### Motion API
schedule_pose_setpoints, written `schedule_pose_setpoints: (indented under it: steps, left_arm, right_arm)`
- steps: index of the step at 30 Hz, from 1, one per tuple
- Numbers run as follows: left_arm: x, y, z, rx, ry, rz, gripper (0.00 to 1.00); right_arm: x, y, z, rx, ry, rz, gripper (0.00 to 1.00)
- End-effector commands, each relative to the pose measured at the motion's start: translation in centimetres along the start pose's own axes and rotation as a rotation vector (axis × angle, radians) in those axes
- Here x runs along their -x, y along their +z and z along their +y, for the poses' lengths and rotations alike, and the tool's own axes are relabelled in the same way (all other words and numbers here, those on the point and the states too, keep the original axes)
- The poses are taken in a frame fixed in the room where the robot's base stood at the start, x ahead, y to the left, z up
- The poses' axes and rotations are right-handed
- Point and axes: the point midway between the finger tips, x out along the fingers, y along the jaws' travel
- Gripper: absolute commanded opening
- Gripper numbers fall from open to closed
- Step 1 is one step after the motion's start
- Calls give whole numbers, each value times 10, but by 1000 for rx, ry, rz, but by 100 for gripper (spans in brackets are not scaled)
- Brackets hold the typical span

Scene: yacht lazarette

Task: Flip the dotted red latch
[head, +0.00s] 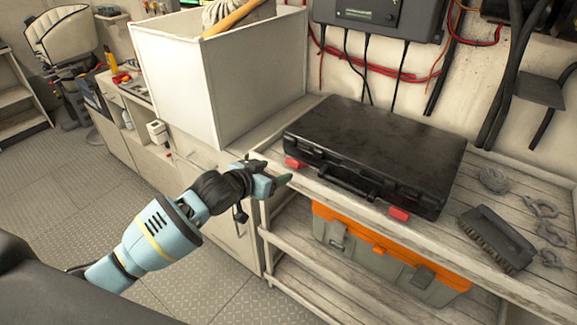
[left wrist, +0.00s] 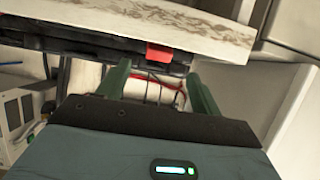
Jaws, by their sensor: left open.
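A black case (head: 375,150) lies closed on the wooden shelf top. It has two red latches on its front edge: a left one (head: 293,162) and a right one (head: 399,214). I cannot make out dots on either. My left gripper (head: 274,173) is open and empty, just in front of and left of the left latch, apart from it. In the left wrist view, a red latch (left wrist: 158,53) shows beyond and between the open fingers (left wrist: 160,88), on the dark case edge (left wrist: 95,45). My right gripper is not in view.
A white bin (head: 215,85) stands left of the case. A brush (head: 495,238) and shackles (head: 545,225) lie to the right. An orange and grey toolbox (head: 385,255) sits on the level below. The wooden shelf edge (head: 345,205) runs below the latches.

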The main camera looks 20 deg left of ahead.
Motion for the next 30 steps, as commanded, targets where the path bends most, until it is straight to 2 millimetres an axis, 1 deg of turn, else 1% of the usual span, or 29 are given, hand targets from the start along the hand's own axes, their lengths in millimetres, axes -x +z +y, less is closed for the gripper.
schedule_pose_setpoints:
  steps: [5,15,18,24,30]
  left_arm:
    - [-11,0,0,1,0,0,65]
    - [-55,-1,1,1,0,-1,65]
    - [-64,-1,0,0,0,1,65]
    - [-74,-1,1,-1,0,0,65]
    - [-77,0,0,-1,0,-1,65]
  right_arm:
    - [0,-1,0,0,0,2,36]
    - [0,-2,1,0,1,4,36]
    - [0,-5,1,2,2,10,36]
    - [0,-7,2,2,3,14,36]
    - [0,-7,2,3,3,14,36]
